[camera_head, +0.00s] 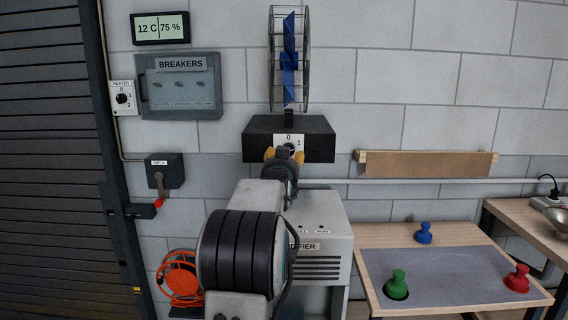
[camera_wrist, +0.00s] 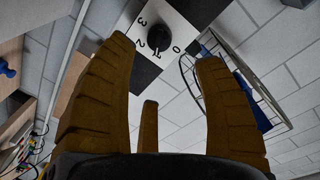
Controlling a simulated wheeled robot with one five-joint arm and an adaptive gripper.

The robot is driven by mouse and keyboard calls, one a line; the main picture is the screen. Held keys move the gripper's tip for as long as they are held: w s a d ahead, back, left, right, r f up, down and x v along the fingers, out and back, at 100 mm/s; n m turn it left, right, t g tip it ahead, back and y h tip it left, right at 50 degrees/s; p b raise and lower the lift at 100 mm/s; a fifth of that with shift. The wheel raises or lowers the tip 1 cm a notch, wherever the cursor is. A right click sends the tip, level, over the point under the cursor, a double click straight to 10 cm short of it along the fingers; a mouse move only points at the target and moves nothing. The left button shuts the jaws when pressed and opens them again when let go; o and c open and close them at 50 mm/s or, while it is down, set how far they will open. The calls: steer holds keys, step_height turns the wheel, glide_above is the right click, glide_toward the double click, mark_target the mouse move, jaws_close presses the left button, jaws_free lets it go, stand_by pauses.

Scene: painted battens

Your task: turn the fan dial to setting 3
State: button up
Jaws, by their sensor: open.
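The fan dial is a round black knob (camera_wrist: 159,38) on a white plate marked 0, 1, 2 and 3 in the wrist view. In the head view the plate (camera_head: 280,139) is on the front of the black box (camera_head: 318,141) under the caged blue fan (camera_head: 289,60); my gripper hides part of it. My gripper (camera_head: 284,156) is in front of the dial. In the wrist view my gripper (camera_wrist: 165,55) is open, with its brown-yellow fingers on either side of the knob's line. I cannot tell whether they touch it, or which number the knob points to.
A breaker panel (camera_head: 181,86), a heater dial (camera_head: 123,98) and a lever box (camera_head: 165,170) are on the wall at left. A brown ledge (camera_head: 427,164) is at right, above a table (camera_head: 440,235) with coloured pegs. A grey cabinet (camera_head: 322,240) stands below the fan box.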

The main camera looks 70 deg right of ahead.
steer(key=shift+s+a, duration=0.1)
steer(key=shift+a, duration=0.35)
